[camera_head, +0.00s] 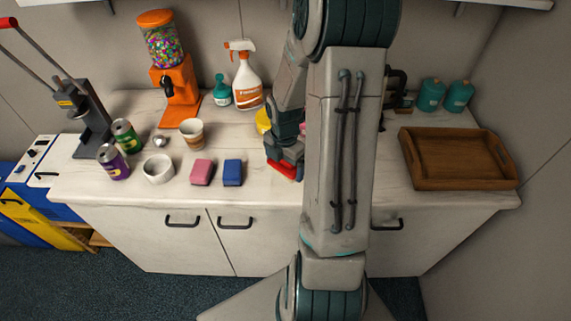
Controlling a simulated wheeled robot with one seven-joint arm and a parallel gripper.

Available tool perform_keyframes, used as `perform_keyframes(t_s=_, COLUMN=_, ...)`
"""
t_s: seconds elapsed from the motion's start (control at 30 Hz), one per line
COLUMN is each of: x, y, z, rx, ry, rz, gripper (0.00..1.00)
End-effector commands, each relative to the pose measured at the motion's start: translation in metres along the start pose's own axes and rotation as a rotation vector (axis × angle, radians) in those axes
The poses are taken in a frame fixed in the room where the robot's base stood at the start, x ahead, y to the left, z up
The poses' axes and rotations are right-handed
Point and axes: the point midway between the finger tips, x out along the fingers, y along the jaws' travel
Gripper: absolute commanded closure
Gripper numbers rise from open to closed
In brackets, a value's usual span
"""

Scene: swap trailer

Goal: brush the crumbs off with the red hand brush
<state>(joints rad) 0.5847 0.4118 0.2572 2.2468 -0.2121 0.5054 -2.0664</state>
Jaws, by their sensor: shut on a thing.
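My gripper (287,160) is low over the counter's middle, partly hidden behind my own arm. It is shut on a red thing that appears to be the red hand brush (285,172). Only a small red part shows under the fingers, close to the front of the counter (235,197). I cannot tell whether the brush touches the counter. No crumbs can be made out; my arm hides part of the counter.
A pink sponge (202,172) and a blue sponge (233,172) lie left of my gripper. A white bowl (158,169), a paper cup (192,134), cans (113,161) and a spray bottle (246,78) stand farther left. A wooden tray (458,185) is at right.

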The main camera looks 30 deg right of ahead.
Motion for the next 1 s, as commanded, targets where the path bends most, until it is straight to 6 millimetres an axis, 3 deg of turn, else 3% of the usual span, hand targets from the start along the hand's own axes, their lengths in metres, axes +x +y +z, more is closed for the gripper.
perform_keyframes(t_s=0.03, x=-0.010, y=0.000, z=0.000, rx=-0.001, ry=-0.001, rz=0.000, gripper=0.38)
perform_keyframes(t_s=0.33, x=-0.034, y=0.002, z=-0.002, rx=-0.008, ry=-0.001, rz=0.000, gripper=0.38)
perform_keyframes(t_s=1.0, x=-0.035, y=0.004, z=-0.003, rx=-0.002, ry=-0.001, rz=0.001, gripper=0.38)
